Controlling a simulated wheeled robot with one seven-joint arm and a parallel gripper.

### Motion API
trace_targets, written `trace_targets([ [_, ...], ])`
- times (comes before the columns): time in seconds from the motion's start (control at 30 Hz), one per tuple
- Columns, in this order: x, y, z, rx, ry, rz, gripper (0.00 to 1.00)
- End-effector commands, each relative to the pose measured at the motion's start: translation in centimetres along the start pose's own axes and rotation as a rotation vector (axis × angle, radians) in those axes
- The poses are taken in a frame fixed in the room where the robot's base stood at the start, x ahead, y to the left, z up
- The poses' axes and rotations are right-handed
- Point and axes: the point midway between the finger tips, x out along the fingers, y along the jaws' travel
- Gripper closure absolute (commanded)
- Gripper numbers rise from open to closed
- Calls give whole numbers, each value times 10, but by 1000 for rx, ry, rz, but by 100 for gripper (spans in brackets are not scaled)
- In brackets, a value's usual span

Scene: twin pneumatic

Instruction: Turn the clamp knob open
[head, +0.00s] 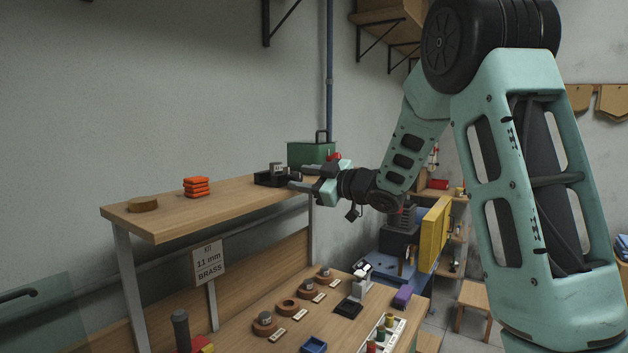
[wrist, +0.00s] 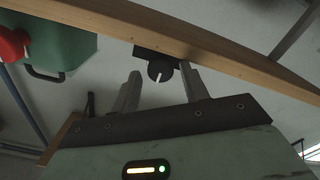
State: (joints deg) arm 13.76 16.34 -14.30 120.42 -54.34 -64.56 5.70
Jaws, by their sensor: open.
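The clamp (head: 268,179) is a small black block with a grey part on top, at the right end of the upper wooden shelf. Its knob (wrist: 160,71) is a dark round disc with a white mark line, seen at the shelf edge in the wrist view. My gripper (head: 296,178) reaches in from the right, close to the clamp. In the wrist view its two grey fingers (wrist: 160,78) are apart, one on each side of the knob. I see gaps between the fingers and the knob; I cannot tell whether the tips reach past its face.
The shelf edge (wrist: 225,60) runs close by the fingertips. A green box (head: 308,152) with a handle stands behind my gripper. Orange blocks (head: 196,187) and a round wooden piece (head: 143,204) lie farther left on the shelf. The lower bench (head: 240,318) holds several small parts.

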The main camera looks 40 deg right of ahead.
Motion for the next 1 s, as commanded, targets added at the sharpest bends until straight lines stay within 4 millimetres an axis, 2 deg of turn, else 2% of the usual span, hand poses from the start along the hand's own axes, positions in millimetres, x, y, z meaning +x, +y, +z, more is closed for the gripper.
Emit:
trace_targets([
  [0.17, 1, -2, -2, 58, -4, -9, 50],
  [0.83, 0, 3, -4, 553, -4, -3, 50],
  [0.9, -13, 0, 4, 550, -1, 2, 50],
  [1.0, -29, -1, 4, 548, -1, 2, 50],
])
